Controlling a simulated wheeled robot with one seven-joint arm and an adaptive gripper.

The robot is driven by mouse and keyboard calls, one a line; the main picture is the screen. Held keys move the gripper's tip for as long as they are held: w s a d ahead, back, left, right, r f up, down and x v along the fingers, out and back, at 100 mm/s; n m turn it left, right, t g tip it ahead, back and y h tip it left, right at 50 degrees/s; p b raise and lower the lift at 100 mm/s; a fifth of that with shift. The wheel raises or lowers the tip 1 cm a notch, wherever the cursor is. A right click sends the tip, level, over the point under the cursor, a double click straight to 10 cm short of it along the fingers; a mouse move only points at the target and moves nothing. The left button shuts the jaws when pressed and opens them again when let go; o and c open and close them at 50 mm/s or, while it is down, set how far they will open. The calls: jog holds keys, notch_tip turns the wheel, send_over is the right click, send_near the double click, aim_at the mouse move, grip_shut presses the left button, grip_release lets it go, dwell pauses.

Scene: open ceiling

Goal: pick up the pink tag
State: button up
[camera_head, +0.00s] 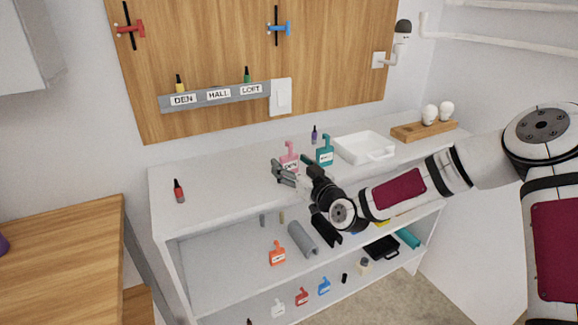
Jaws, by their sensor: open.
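The pink tag (289,152) is on the white bench top, towards the back. Lettering shows on its face, and its lower part is partly hidden by my gripper. My gripper (279,170) is open, its fingers in front of the tag's lower left in the picture. I cannot tell whether the fingers touch the tag or are apart from it. Nothing shows held in the gripper.
A teal tag (325,151) is close on the right, with a small purple bottle (314,132) behind. A white tray (364,147) and a wooden block with bulbs (424,131) are farther right. A red bottle (179,191) stands left; bench between is clear.

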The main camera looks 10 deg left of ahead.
jog(key=shift+x, duration=0.85)
jog(key=shift+c, duration=0.3)
jog(key=c, duration=1.2)
jog(key=shift+r, duration=0.1)
